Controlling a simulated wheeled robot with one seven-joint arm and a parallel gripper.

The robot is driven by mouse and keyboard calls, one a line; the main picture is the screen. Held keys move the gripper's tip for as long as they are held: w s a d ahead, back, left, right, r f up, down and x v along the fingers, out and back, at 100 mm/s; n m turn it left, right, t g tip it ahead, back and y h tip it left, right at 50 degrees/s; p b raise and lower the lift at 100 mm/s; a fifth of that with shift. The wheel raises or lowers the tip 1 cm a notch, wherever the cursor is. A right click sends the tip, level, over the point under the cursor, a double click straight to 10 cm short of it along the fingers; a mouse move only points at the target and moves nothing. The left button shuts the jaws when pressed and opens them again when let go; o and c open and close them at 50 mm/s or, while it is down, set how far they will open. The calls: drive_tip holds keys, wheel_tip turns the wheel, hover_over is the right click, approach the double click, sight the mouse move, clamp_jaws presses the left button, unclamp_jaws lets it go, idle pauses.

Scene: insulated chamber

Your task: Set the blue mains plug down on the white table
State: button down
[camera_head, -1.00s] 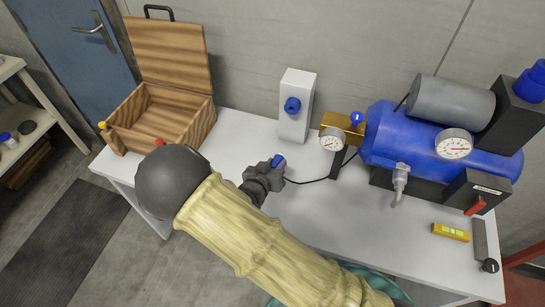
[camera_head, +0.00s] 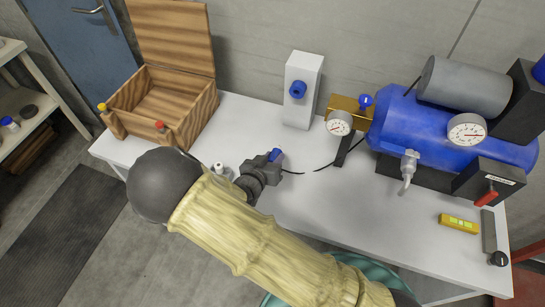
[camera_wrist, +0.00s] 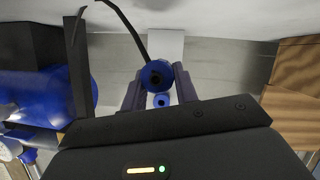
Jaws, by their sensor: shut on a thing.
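The blue mains plug (camera_head: 275,155) is held between the fingers of my gripper (camera_head: 268,163), over the white table (camera_head: 300,205). In the wrist view the plug (camera_wrist: 156,73) sits between both fingers, with its black cable running up from it. The head view does not show clearly how high the plug is above the table top. A black cable (camera_head: 325,166) runs right from near the gripper toward the gauge stand. My arm hides part of the table's front left.
A white socket box (camera_head: 302,95) with a blue socket stands behind the gripper. An open wooden box (camera_head: 165,105) is at the left. A blue compressor (camera_head: 415,130) and a gauge (camera_head: 340,122) stand at the right. A yellow level (camera_head: 459,223) lies at the front right. The table's middle is clear.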

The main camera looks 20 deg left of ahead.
drive_tip(key=shift+f+b, duration=1.3)
drive_tip(key=shift+f, duration=0.55)
drive_tip(key=shift+f+b, duration=0.3)
drive_tip(key=shift+f, duration=0.2)
drive_tip(key=c, duration=1)
unclamp_jaws()
drive_tip(key=v, duration=1.7)
drive_tip(key=shift+s+r, duration=0.1)
